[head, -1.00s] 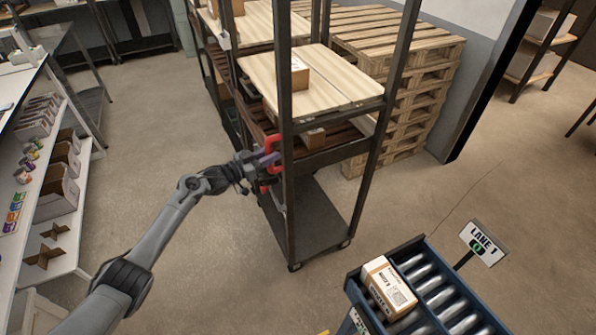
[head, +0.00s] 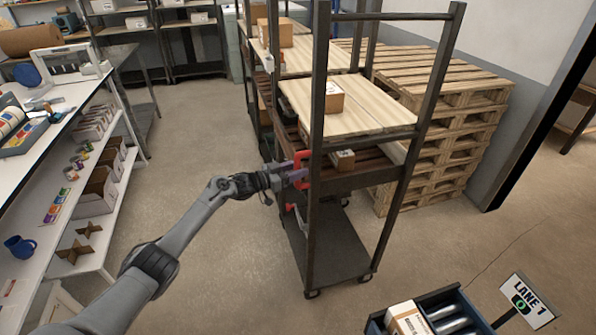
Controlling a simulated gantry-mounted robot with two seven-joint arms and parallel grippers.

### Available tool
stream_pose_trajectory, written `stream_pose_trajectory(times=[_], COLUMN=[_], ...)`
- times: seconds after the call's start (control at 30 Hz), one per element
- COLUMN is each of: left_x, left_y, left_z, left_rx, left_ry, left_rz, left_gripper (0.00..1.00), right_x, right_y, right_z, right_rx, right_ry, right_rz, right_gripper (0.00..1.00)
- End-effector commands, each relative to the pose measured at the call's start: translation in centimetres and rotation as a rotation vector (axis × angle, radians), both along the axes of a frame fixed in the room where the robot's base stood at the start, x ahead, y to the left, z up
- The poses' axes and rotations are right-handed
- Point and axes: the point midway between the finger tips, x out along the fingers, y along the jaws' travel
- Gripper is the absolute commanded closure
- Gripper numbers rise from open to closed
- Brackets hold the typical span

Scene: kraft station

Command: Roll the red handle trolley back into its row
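The red handle (head: 301,157) is on the left side of a dark metal trolley (head: 340,250), in the middle of the head view. The trolley is a tall upright frame on small wheels, with a low dark deck. My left gripper (head: 294,176) reaches in from the left and its fingers are closed around the handle; part of the handle is hidden behind them. My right gripper is out of view.
Wooden-topped shelving with small boxes (head: 334,97) stands right behind the trolley. A pallet stack (head: 445,130) is behind right. A roller conveyor (head: 455,318) with a LANE 1 sign (head: 527,303) is at the lower right. The white bench (head: 68,125) is left. The floor between is clear.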

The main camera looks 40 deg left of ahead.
Motion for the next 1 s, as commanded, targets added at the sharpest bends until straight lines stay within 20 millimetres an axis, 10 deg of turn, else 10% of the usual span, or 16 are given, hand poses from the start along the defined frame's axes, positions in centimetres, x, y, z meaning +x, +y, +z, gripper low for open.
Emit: stream_pose_trajectory(times=[0.47,1.0], left_x=[-0.9,-8.0], left_y=[0.1,2.5], left_z=[0.1,0.1], left_rx=[0.000,0.002], left_ry=[-0.001,0.000], left_rz=[-0.005,-0.003], left_gripper=[0.54,0.54], right_x=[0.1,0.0], right_y=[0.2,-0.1], right_z=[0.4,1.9], right_rx=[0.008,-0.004], right_ry=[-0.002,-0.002], right_rz=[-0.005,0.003], right_gripper=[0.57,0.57])
